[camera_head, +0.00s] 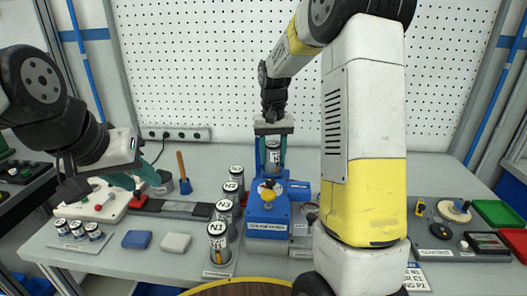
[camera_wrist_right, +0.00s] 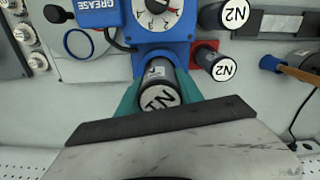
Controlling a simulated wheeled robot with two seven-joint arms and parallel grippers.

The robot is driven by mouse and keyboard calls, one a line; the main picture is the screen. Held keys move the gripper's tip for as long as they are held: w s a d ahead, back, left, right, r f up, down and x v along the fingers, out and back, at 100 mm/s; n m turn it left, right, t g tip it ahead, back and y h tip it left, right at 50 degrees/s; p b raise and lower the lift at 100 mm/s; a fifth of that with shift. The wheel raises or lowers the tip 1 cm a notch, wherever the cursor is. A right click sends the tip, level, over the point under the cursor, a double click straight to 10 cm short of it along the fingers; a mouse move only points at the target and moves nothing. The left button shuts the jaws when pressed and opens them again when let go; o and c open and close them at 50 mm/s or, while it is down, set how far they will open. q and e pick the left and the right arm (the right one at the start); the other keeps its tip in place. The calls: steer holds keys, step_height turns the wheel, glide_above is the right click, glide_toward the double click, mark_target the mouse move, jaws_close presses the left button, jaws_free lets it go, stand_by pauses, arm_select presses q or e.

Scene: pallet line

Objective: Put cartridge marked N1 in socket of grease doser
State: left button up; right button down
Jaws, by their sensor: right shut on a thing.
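The blue grease doser (camera_head: 267,213) stands mid-table in the head view; its blue body and dial (camera_wrist_right: 155,15) show at the top of the right wrist view. My right gripper (camera_head: 272,150) is shut on a dark cartridge with a white cap marked N1 (camera_wrist_right: 160,92). It holds the cartridge at the doser's far side, cap up. In the wrist view the cartridge's lower end meets the doser's edge; I cannot tell whether it is seated in the socket, which is hidden. My left gripper (camera_head: 137,180) hangs empty at the left, its teal fingers apart.
Several cartridges stand in a row left of the doser, the nearest marked N1 (camera_head: 218,240). Small white-capped cylinders (camera_head: 77,229), a blue block (camera_head: 137,239) and a grey block (camera_head: 176,243) lie left. Green tray (camera_head: 497,212) and tools sit right. A pegboard closes the back.

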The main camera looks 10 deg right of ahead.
steer(key=shift+f, duration=0.1)
steer(key=c, duration=0.8)
jaws_free()
steer(key=shift+o, duration=0.2)
step_height(320, 180, up, 12)
steer(key=shift+r, duration=0.1)
steer(key=s+a+n+t+y, duration=0.1)
steer(key=s+t, duration=0.5)
steer(key=s, duration=1.8)
steer(key=shift+s+a+r+n+y, duration=0.15)
steer(key=shift+a+n+y, duration=0.15)
steer(key=shift+a+y, duration=0.3)
